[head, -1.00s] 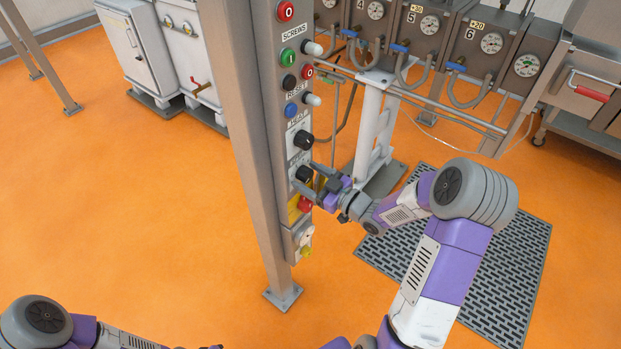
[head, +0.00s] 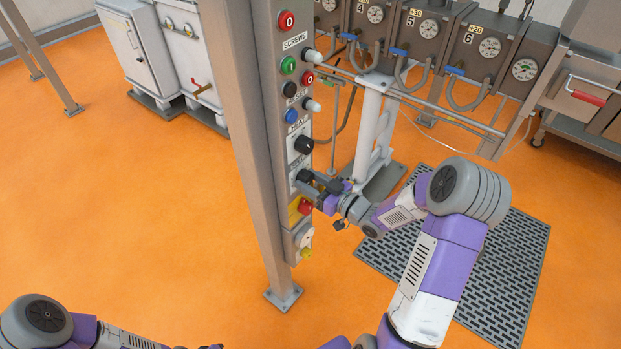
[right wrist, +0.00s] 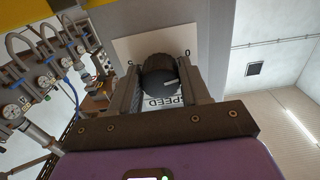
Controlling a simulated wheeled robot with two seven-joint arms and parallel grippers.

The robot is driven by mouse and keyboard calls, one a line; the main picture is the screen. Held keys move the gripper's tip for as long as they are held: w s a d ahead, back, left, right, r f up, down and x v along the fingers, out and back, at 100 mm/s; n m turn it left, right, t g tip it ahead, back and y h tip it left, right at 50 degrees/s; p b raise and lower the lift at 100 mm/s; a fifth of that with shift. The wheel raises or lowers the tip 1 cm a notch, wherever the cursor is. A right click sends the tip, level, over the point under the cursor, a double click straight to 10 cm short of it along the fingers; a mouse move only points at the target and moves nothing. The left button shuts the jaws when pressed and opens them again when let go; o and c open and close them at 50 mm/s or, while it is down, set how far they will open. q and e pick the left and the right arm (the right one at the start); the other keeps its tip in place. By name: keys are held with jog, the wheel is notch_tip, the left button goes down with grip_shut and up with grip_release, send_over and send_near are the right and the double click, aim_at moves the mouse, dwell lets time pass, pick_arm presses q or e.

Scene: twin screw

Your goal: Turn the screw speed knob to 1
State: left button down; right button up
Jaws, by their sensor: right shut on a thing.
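The black screw speed knob (right wrist: 158,76) sits on a white plate (right wrist: 122,47) lettered SPEED, upside down in the right wrist view. A pale pointer line on its face points toward the right of that view. My right gripper (right wrist: 160,88) is shut on the knob, one finger on each side. In the head view my right gripper (head: 314,184) is at the lower part of the control column (head: 290,140) and covers most of the knob. My left arm (head: 45,318) shows at the bottom left; its gripper fingers are out of the picture.
Above is another black knob (head: 303,142), with buttons higher up. A red switch on yellow (head: 304,207) is close below my right gripper. A metal post (head: 240,120) stands left of the column. Gauge boxes (head: 425,35) and pipes are behind. The orange floor at left is clear.

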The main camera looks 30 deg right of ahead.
jog(key=m+p, duration=0.2)
jog(key=m, duration=0.1)
jog(key=shift+r, duration=0.1)
jog(key=shift+a+m+p, duration=0.1)
jog(key=shift+m+p, duration=0.95)
jog(key=shift+m, duration=0.65)
jog(key=o, duration=1)
jog(key=shift+s, duration=0.1)
jog(key=p+v, duration=0.1)
jog(key=v, duration=0.6)
jog(key=shift+s, duration=0.25)
